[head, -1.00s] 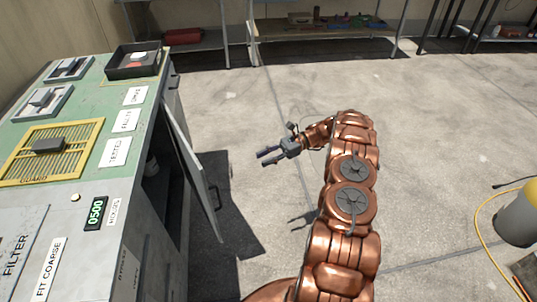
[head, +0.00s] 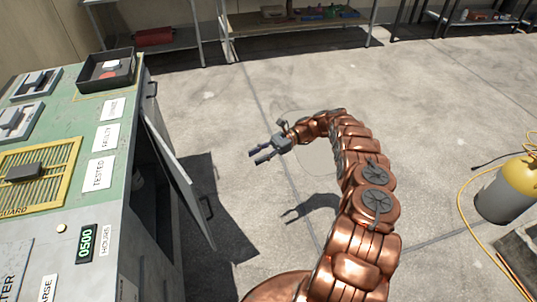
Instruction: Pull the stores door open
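The stores door (head: 181,181) is a grey panel on the right side of the green-topped bench cabinet. It stands ajar, swung partway out, with a dark opening (head: 150,205) behind it. A small dark handle (head: 207,206) shows near its lower outer edge. My gripper (head: 257,156) is to the right of the door and apart from it, over the concrete floor. Its two fingers are spread, point left and hold nothing.
The green bench top (head: 62,120) carries a black tray (head: 106,70), a yellow guard (head: 62,168) and labels. Shelving (head: 300,22) stands at the back. A yellow-topped cylinder (head: 508,190) with a hose stands at right. The floor between is clear.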

